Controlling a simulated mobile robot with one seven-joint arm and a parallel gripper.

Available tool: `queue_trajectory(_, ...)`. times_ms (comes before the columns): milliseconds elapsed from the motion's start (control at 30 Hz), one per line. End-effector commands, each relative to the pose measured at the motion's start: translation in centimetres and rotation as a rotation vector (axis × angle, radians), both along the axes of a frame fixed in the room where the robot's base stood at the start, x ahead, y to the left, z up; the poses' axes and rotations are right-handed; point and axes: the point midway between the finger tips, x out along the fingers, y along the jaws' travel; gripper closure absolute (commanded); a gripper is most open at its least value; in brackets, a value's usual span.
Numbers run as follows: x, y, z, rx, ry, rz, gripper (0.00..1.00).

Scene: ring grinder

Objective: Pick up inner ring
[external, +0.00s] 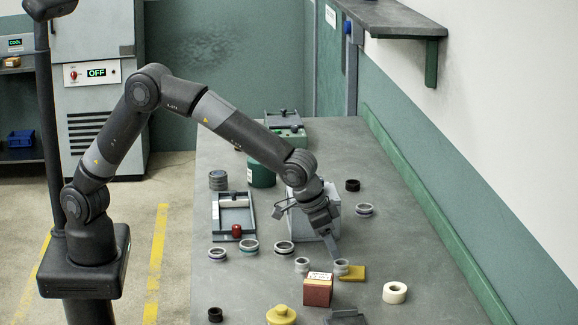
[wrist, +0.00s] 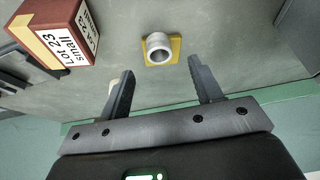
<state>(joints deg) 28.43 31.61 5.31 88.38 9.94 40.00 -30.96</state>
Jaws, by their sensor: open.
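A small grey ring (external: 341,265) rests on a yellow pad (external: 356,273) on the bench. In the wrist view the ring (wrist: 158,46) sits upright like a short tube on the yellow pad (wrist: 176,57), just beyond the fingertips. My gripper (external: 331,250) is open and empty, pointing down close to the ring in the external view. The wrist view shows its two fingers (wrist: 162,82) spread wide with the ring roughly centred ahead of the gap. Several similar rings stand on the bench, and no label marks which is the inner ring.
A reddish-brown box (external: 317,290) labelled "Lot 23 small" in the wrist view (wrist: 72,38) stands close by. A white roll (external: 395,292) lies to the right, a yellow weight (external: 281,316) in front, a grey bin (external: 303,222) behind.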

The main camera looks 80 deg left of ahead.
Motion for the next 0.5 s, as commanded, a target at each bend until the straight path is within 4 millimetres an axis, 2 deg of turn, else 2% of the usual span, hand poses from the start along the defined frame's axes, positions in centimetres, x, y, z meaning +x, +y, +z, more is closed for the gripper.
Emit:
queue_trajectory(167, 0.5, 0.0, -1.3, 0.0, 0.0, 0.0, 0.41)
queue_trajectory(500, 2.3, -0.1, -5.3, -0.001, 0.0, 0.0, 0.41)
